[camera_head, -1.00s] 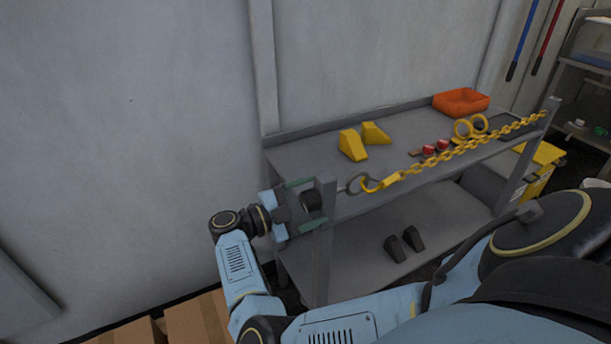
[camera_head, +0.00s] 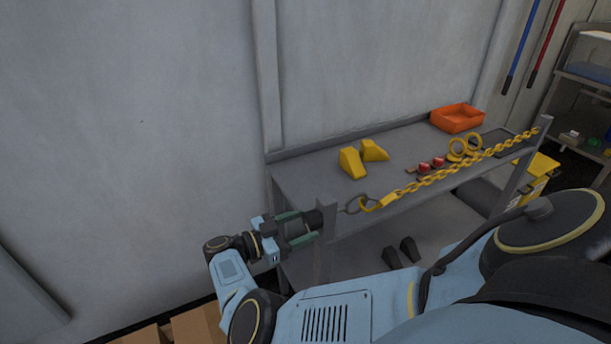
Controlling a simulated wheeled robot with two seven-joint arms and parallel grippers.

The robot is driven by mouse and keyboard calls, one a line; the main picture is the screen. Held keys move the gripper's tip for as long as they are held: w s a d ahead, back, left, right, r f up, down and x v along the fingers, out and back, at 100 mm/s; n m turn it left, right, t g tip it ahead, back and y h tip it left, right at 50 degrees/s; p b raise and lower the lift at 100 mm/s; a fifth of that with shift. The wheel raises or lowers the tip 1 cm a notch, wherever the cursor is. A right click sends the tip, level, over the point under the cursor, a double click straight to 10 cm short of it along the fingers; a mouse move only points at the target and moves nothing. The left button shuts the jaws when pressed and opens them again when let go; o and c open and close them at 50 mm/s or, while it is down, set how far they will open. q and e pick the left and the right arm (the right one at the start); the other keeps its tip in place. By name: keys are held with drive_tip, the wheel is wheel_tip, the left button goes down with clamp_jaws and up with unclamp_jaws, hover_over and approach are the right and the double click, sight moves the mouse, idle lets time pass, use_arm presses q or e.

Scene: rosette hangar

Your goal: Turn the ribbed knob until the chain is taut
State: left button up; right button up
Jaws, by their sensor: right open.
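The black ribbed knob (camera_head: 314,219) sits on the outer side of the near grey post (camera_head: 327,235) of the bench. My right gripper (camera_head: 299,228) is at the knob from the left, its green fingers apart. The knob shows at the fingertips; whether they touch it I cannot tell. On the post's other side, a metal ring (camera_head: 360,204) joins a yellow hook (camera_head: 379,203). The yellow chain (camera_head: 450,169) runs from it to the far post (camera_head: 541,128), nearly straight; I cannot tell whether it is fully taut. My left gripper is out of view.
The grey bench top (camera_head: 315,180) holds yellow wedges (camera_head: 351,163), red-topped items (camera_head: 431,164), yellow rings (camera_head: 465,147) and an orange tray (camera_head: 457,118). Black wedges (camera_head: 401,253) stand on the lower shelf. The wall (camera_head: 140,130) rises behind. Cardboard (camera_head: 195,327) lies below left.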

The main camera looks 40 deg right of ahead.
drive_tip(key=n+p, duration=0.1)
drive_tip(key=n, duration=0.3)
drive_tip(key=shift+d, duration=0.15)
drive_tip(key=n+p, duration=0.1)
drive_tip(key=n, duration=0.4)
drive_tip(key=shift+s, duration=0.1)
drive_tip(key=n, duration=0.2)
drive_tip(key=shift+n+p, duration=0.3)
drive_tip(key=shift+n, duration=0.1)
drive_tip(key=n, duration=0.8)
drive_tip(key=shift+p, duration=0.4)
drive_tip(key=shift+d, duration=0.1)
drive_tip(key=shift+s+d+r+p, duration=0.15)
drive_tip(key=shift+d+r+p, duration=0.15)
drive_tip(key=shift+d+p, duration=0.25)
